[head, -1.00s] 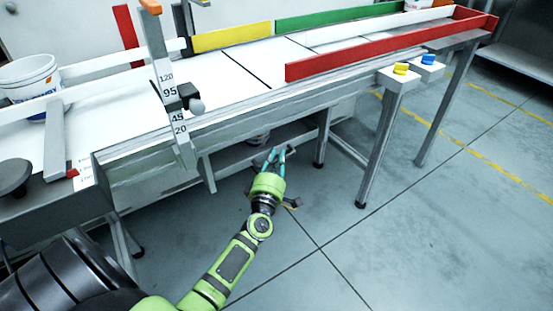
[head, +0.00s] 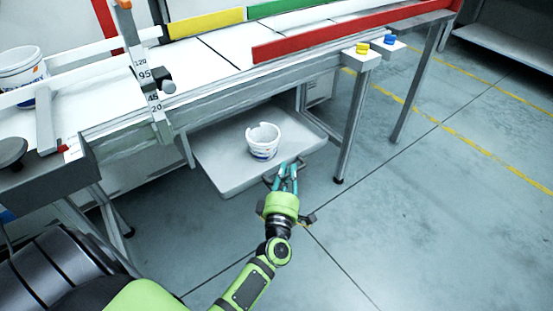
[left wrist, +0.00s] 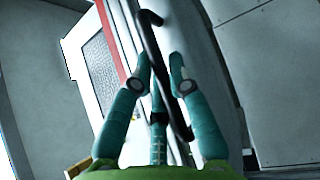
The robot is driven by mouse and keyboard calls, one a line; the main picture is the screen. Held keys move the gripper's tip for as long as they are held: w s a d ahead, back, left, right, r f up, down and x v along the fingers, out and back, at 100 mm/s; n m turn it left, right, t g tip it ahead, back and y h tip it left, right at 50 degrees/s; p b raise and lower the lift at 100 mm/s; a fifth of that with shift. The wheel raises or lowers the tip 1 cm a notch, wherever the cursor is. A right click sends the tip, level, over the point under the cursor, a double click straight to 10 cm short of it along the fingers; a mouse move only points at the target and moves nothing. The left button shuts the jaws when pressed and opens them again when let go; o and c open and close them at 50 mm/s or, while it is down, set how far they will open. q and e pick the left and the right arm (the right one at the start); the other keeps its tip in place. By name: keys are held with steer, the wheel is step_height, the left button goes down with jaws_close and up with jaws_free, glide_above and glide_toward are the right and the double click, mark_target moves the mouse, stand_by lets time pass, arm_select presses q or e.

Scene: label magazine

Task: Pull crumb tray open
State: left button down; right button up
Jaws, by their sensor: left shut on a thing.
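The crumb tray (head: 215,150) is a grey, shallow tray under the workbench, and it stands well out from below the bench edge. A white bucket (head: 262,146) with a broken-looking rim stands in it. My left gripper (head: 287,175) is at the tray's front edge, shut on the tray's handle. In the left wrist view the handle (left wrist: 150,60) is a dark bent bar running between the teal fingers of the gripper (left wrist: 160,85). The tray's far part is hidden under the bench. My right gripper is not in view.
The white bench top (head: 215,55) carries a red rail (head: 350,33), a yellow rail (head: 205,23) and a measuring post (head: 145,75). A bench leg (head: 352,125) stands just right of the tray. The floor (head: 430,220) in front and to the right is clear.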

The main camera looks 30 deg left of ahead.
arm_select(q)
steer(key=shift+s+d, duration=0.25)
steer(key=shift+d, duration=0.4)
steer(key=shift+s+d, duration=0.25)
steer(key=shift+d, duration=0.35)
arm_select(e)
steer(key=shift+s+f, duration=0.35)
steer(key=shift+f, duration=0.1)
arm_select(q)
steer(key=c, duration=1.2)
jaws_free()
steer(key=shift+o, duration=0.2)
steer(key=v, duration=1.2)
